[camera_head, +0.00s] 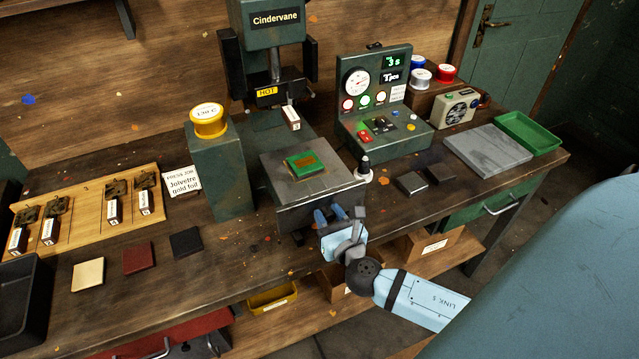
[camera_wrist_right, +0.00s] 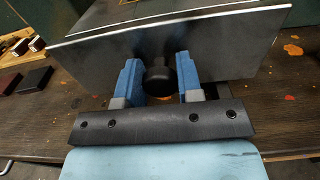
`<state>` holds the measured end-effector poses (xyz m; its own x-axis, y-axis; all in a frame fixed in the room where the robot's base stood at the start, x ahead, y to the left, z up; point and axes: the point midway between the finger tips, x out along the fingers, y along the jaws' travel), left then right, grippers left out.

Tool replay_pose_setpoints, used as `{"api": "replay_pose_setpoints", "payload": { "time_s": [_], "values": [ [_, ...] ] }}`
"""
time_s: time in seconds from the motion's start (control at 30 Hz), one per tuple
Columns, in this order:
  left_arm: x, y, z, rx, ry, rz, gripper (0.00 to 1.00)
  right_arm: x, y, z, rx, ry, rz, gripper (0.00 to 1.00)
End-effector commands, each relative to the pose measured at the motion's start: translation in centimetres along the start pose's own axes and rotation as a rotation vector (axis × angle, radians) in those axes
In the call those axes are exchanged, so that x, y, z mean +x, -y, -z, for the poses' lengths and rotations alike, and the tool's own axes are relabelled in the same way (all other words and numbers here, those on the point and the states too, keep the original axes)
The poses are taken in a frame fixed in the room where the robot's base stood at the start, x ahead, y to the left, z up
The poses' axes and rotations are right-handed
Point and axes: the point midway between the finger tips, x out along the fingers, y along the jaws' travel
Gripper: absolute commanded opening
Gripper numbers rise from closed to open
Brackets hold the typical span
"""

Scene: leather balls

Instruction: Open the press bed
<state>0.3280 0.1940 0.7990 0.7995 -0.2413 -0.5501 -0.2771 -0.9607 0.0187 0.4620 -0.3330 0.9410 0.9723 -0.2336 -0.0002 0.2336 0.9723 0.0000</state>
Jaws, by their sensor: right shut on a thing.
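The press (camera_head: 272,38) is a dark green machine marked Cindervane at the back of the bench. Its grey press bed (camera_head: 333,181) is a flat plate that stands out in front of the press. A green piece with a gold patch (camera_head: 305,165) lies on the bed. My right gripper (camera_head: 330,214) is at the bed's front edge. In the right wrist view its blue fingers stand either side of a black knob (camera_wrist_right: 159,77) under the plate's front edge and are shut on it. My left gripper is not in view.
A control box (camera_head: 378,95) with gauge and buttons stands right of the press. A black-tipped tool (camera_head: 364,169) stands close to the bed's right side. Leather squares (camera_head: 137,258) lie on the bench front left.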

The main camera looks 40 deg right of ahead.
Motion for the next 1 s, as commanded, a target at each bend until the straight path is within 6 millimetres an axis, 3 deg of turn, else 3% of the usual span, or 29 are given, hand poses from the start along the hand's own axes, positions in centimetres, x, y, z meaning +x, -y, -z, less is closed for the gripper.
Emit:
{"api": "replay_pose_setpoints", "payload": {
  "time_s": [0.2,0.63,0.67,0.73,1.0],
  "values": [
    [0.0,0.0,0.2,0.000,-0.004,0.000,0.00,-1.7,0.0,0.0,0.000,-0.001,-0.001,0.00],
    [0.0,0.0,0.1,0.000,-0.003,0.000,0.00,-2.0,0.0,0.0,0.000,0.000,0.000,0.00],
    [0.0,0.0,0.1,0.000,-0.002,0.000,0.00,-2.0,0.0,0.0,0.000,0.000,0.000,0.40],
    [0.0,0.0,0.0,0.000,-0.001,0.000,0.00,-2.0,0.0,0.0,0.000,0.000,0.000,0.56],
    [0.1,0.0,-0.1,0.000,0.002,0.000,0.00,-2.0,0.0,0.0,0.000,0.000,0.000,0.58]
  ]
}}
